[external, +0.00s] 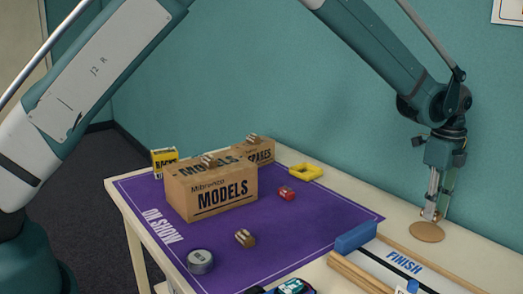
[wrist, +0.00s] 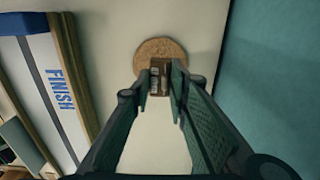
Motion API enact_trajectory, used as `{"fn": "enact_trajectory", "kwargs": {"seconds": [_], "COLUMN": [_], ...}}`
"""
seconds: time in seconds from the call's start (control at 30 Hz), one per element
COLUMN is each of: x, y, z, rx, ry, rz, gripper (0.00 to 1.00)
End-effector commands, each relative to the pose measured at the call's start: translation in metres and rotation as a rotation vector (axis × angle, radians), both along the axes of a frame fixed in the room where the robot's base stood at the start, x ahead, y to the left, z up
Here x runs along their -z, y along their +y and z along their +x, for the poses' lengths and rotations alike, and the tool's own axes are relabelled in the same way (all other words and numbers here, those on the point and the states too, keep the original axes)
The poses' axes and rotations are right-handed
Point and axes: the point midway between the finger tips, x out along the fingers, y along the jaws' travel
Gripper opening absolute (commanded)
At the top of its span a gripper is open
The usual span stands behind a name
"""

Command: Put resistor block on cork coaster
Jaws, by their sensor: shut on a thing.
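The cork coaster (external: 427,233) is a round tan disc on the pale tabletop at the right, and it also shows in the wrist view (wrist: 174,47). My gripper (external: 432,212) points down over the coaster. In the wrist view my gripper (wrist: 160,80) is shut on a small brown block with pale metallic parts, the resistor block (wrist: 154,84). The block overlaps the near part of the coaster in that view. I cannot tell whether its underside touches the cork.
A white track marked FINISH (external: 404,262) with wooden rails lies left of the coaster, a blue block (external: 356,237) at its end. A purple mat (external: 320,222) holds a MODELS box (external: 212,192), a brown block (external: 245,238) and a red block (external: 286,193). The wall (wrist: 265,75) is close by.

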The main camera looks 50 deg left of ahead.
Motion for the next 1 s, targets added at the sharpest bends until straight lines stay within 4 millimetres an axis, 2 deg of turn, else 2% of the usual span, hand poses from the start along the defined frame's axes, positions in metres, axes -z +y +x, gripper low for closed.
{"fn": "enact_trajectory", "kwargs": {"seconds": [0.17,0.5,0.97,1.0], "x": [0.005,0.037,0.041,0.041], "y": [0.0,0.0,0.0,0.0], "z": [0.0,0.0,0.0,0.0], "rx": [0.0,0.0,0.0,0.0], "ry": [0.0,0.0,0.0,0.0], "rz": [0.0,0.0,0.0,0.0], "gripper": [0.06,0.06,0.06,0.19]}}
